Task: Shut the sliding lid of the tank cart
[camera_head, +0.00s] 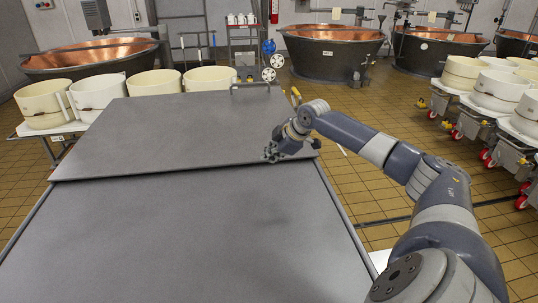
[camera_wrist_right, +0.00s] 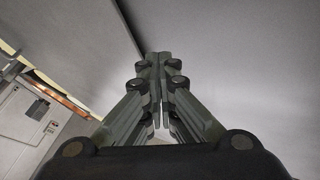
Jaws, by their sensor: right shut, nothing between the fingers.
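The tank cart fills the middle of the head view with a flat grey top in two panels. The far panel (camera_head: 170,130), with a bar handle (camera_head: 250,86) at its far edge, lies slightly higher and its near edge crosses the top. The near panel (camera_head: 190,235) stretches toward me, smooth and grey. My right gripper (camera_head: 271,154) is shut and empty, over the near right corner area of the far panel; I cannot tell if it touches. In the right wrist view its closed fingers (camera_wrist_right: 160,62) point at a grey surface beside a dark edge. My left gripper is out of view.
Cream round moulds (camera_head: 97,90) stand on a low table at the left beyond the cart. More moulds on wheeled racks (camera_head: 492,110) stand at the right. Copper vats (camera_head: 333,50) line the back. Tiled floor (camera_head: 365,110) is open right of the cart.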

